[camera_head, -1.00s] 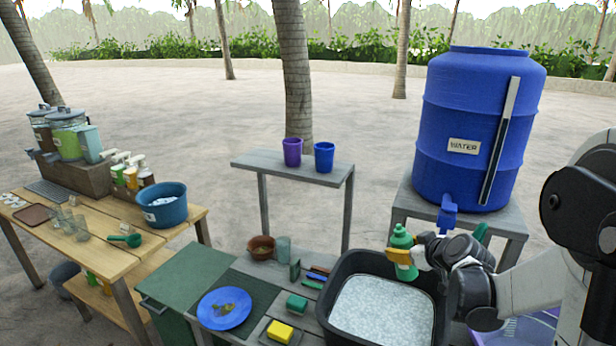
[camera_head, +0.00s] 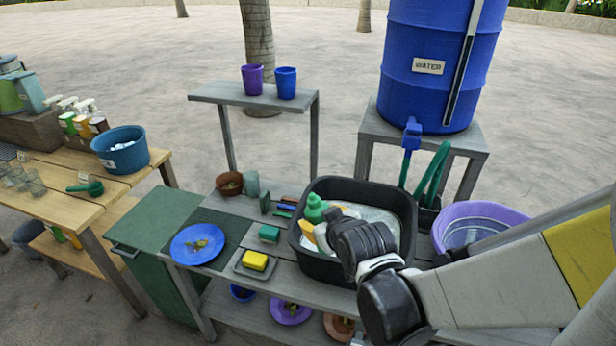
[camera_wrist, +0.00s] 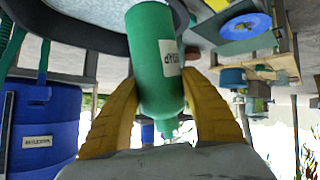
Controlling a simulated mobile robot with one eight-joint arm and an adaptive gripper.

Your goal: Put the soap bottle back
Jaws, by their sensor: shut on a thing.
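The green soap bottle (camera_head: 316,208) is between the yellow fingers of my gripper (camera_head: 323,236), over the back left part of the black basin (camera_head: 303,242). In the wrist view the bottle (camera_wrist: 158,60) fills the middle, with a pale label on its side. The fingers of my gripper (camera_wrist: 160,85) press on it from both sides. My wrist hides part of the basin and much of the gripper in the head view. Whether the bottle touches the basin is not clear.
A blue plate (camera_head: 198,245), a yellow sponge (camera_head: 255,261) and a green block (camera_head: 269,234) lie left of the basin. A brown pot (camera_head: 229,184) stands behind them. A blue water tank (camera_head: 437,65) and a purple tub (camera_head: 470,212) are at the right.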

